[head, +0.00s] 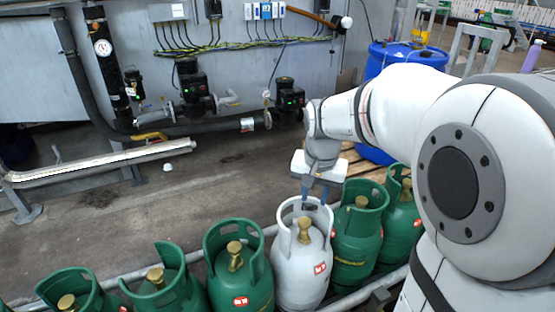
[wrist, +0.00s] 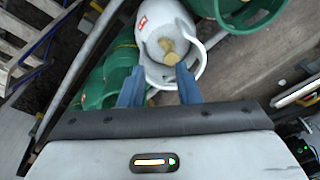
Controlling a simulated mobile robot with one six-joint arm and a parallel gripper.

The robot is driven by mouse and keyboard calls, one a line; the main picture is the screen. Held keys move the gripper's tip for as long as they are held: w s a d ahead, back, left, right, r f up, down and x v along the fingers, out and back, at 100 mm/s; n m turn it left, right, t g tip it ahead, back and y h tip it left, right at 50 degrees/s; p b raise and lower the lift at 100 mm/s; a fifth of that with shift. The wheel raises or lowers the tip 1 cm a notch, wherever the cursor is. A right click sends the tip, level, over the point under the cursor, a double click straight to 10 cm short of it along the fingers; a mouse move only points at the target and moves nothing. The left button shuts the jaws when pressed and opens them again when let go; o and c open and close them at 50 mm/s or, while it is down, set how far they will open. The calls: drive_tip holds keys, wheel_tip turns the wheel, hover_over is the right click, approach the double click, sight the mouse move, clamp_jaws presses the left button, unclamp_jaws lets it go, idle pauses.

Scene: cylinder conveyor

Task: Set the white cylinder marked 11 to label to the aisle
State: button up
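The white cylinder (head: 300,272) stands upright in a row of green cylinders in the head view. It has a brass valve, a ring collar and a small red-and-white label whose marking I cannot read. My gripper (head: 317,190) is right at the top of its collar, pointing down. In the wrist view the white cylinder (wrist: 160,14) is ahead of my gripper (wrist: 158,72). The two blue fingers are apart, with the near part of the collar at their tips. I see no firm hold, and cannot tell whether the fingers touch the collar.
Green cylinders (head: 355,240) stand close on both sides of the white one, along a metal rail (head: 110,278). Bare concrete floor (head: 230,180) lies behind the row. Pipes and pumps (head: 195,90) line the wall, and a blue drum (head: 405,58) stands at the back right.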

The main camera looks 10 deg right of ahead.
drive_tip(key=w+f+m+g, duration=0.1)
drive_tip(key=w+f+m, duration=0.4)
drive_tip(key=w, duration=0.8)
drive_tip(key=m, duration=0.3)
hover_over(296, 197)
drive_tip(key=shift+g, duration=0.3)
wheel_tip(296, 197, down, 9)
drive_tip(key=shift+a+f+p, duration=0.1)
drive_tip(key=shift+p, duration=0.3)
wheel_tip(296, 197, down, 8)
drive_tip(key=shift+f+p, duration=0.1)
drive_tip(key=shift+p, duration=0.2)
drive_tip(key=shift+c, duration=0.3)
clamp_jaws()
